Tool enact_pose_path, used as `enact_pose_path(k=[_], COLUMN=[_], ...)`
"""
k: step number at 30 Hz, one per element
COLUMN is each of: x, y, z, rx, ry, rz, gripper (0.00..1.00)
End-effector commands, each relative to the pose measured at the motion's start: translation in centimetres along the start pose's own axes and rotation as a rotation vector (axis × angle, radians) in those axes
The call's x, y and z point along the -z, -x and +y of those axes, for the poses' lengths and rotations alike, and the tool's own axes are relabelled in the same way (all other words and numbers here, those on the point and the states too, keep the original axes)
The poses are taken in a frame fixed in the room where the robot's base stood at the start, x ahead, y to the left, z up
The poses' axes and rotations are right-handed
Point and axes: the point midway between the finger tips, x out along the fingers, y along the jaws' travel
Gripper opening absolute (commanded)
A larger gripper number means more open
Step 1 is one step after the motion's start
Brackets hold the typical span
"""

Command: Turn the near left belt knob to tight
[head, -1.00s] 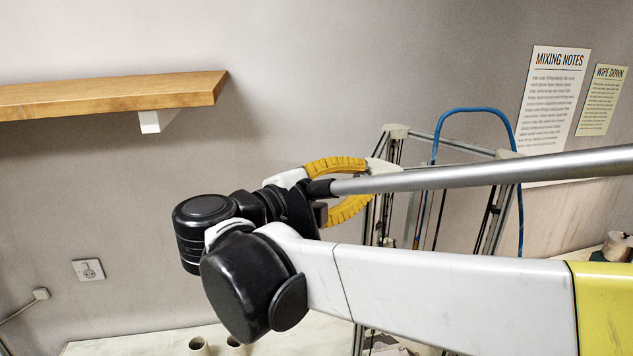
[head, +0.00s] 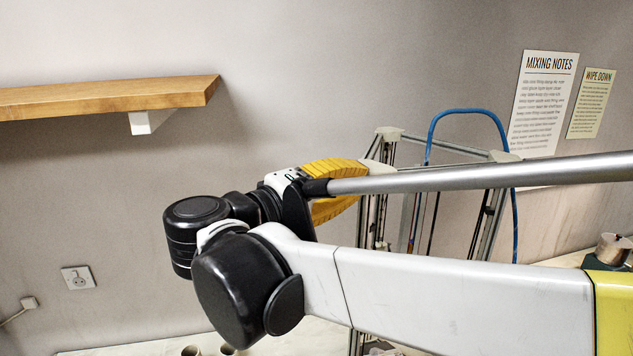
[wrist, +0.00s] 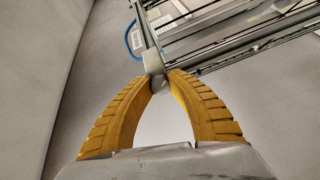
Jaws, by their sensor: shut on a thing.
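The clay printer's tall frame (head: 489,225) stands against the wall, with pale corner pieces at its top. My gripper (head: 368,172) is at the frame's near left top corner (head: 388,134). In the wrist view, the yellow fingers of my gripper (wrist: 158,82) meet at their tips around a small grey part at the end of the pale corner piece (wrist: 152,62). They are shut on this part, which I take to be the near left belt knob. The fingertips cover most of it, so its turn position cannot be read. In the head view the knob is hidden.
A blue hose (head: 467,111) arches over the frame. A wooden shelf (head: 110,97) is on the wall at left, with a wall socket (head: 78,278) below. Two notices (head: 543,100) hang at right. A pot (head: 612,250) stands at the far right. Bare wall lies left of the frame.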

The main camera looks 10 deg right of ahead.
Motion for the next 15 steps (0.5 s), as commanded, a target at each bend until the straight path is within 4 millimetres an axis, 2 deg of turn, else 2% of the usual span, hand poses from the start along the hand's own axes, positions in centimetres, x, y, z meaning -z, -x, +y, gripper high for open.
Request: enact_pose_path(k=[15], x=[0.00], y=[-0.01], z=[0.05], rx=[-0.001], ry=[-0.039], rz=[0.001], gripper=[0.00])
